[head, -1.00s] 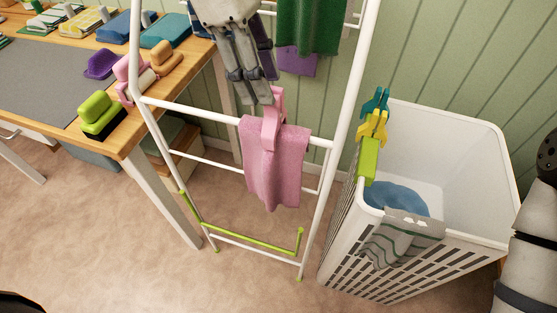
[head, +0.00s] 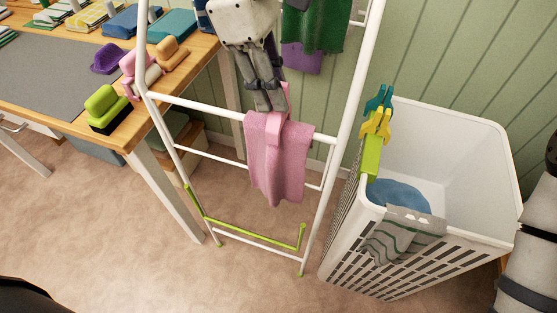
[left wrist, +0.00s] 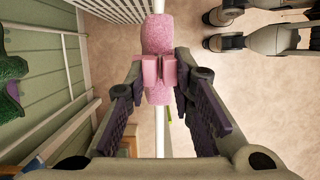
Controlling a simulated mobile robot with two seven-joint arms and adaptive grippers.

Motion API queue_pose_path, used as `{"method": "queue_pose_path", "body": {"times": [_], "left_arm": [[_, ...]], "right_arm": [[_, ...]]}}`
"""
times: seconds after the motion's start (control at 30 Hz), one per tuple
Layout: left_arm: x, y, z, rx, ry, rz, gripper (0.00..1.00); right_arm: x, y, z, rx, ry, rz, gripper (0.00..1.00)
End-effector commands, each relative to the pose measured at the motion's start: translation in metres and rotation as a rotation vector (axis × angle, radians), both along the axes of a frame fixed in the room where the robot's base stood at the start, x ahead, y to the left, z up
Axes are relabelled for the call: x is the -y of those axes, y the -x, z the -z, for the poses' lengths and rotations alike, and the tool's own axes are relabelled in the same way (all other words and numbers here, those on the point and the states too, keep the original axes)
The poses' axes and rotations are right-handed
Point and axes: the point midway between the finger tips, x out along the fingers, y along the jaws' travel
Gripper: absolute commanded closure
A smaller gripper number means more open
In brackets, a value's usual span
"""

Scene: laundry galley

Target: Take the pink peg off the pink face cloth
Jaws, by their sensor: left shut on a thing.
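The pink face cloth (head: 281,172) hangs over a white rung of the drying rack. The pink peg (head: 275,127) sits upright on the cloth's top edge, over the rung. My left gripper (head: 270,101) comes down from above and is shut on the upper part of the peg. In the left wrist view the fingers (left wrist: 158,88) stand on both sides of the peg (left wrist: 151,70), with the cloth (left wrist: 157,35) around the rung behind it. The fingers partly hide the peg's top in the head view.
The white drying rack (head: 193,106) has a green cloth (head: 312,25) higher up. A white basket (head: 470,150) at right has yellow and teal pegs (head: 376,120) on its rim and a grey cloth (head: 400,235) over its edge.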

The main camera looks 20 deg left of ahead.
Motion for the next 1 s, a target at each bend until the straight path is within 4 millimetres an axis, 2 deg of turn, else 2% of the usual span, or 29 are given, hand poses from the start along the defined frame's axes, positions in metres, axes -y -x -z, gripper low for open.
{"method": "queue_pose_path", "body": {"times": [0.03,0.1,0.5,0.63,1.0], "left_arm": [[0.001,0.0,-0.016,0.019,0.003,-0.001,1.0],[0.001,0.0,-0.024,0.02,0.002,0.001,1.0],[0.0,0.0,-0.062,0.017,0.002,0.0,1.0],[0.001,0.0,-0.068,0.013,0.002,0.0,1.0],[0.0,0.0,-0.067,0.009,0.002,0.0,1.0]], "right_arm": [[0.0,-0.007,-0.007,0.025,0.0,0.0,0.6],[0.0,-0.012,-0.011,0.042,0.0,0.0,0.6],[0.0,-0.028,-0.026,0.102,0.0,0.0,0.6],[0.0,-0.03,-0.027,0.109,0.0,0.0,0.6],[0.0,-0.029,-0.027,0.105,0.0,0.0,0.6]]}}
